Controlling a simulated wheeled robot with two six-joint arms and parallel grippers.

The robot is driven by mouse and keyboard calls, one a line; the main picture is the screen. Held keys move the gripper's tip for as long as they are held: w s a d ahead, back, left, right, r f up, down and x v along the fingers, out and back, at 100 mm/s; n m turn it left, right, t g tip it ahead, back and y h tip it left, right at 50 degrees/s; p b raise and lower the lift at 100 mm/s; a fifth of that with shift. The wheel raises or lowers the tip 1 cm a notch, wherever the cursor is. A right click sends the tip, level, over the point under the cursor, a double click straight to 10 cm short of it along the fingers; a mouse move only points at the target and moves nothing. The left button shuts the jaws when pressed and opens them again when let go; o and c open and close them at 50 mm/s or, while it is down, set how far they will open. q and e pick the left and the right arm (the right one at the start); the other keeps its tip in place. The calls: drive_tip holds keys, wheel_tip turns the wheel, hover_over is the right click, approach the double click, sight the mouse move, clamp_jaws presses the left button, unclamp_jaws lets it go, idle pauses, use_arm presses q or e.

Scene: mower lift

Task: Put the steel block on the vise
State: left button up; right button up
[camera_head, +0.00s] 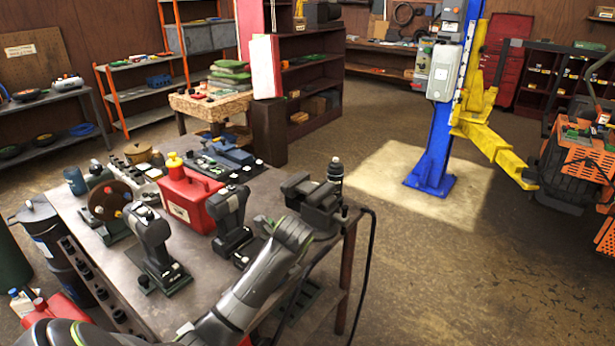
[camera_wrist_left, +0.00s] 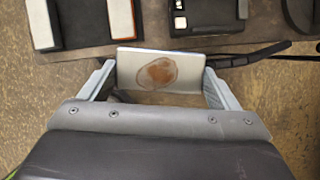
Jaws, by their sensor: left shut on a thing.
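The steel block (camera_wrist_left: 160,72) is a pale grey plate-like piece with a rusty brown patch, seen in the left wrist view. My left gripper (camera_wrist_left: 159,80) is shut on it, one finger at each end. A blue vise-like tool (camera_head: 232,152) sits on a dark plate at the back of the bench. I cannot tell for sure that it is the vise. My right gripper is in neither view.
The workbench (camera_head: 205,262) is crowded. A black cable (camera_head: 370,240) hangs at the right edge. Open floor (camera_head: 440,285) lies to the right.

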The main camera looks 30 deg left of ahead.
use_arm(q)
drive_tip(key=w+a+r+n+g, duration=0.2)
drive_tip(key=w+a+r+n, duration=0.4)
drive_tip(key=w+a+r, duration=0.35)
drive_tip(key=w+d+n+g+h, duration=0.3)
drive_tip(key=d+n, duration=0.6)
drive_tip(key=n, duration=0.8)
drive_tip(key=shift+w+d+g+h, duration=0.15)
drive_tip(key=shift+d+g+h, duration=0.25)
drive_tip(key=shift+h, duration=0.7)
drive_tip(key=shift+d, duration=0.1)
drive_tip(key=shift+d+f+n+h, duration=0.1)
drive_tip(key=shift+d+n+h, duration=0.15)
drive_tip(key=shift+n, duration=0.45)
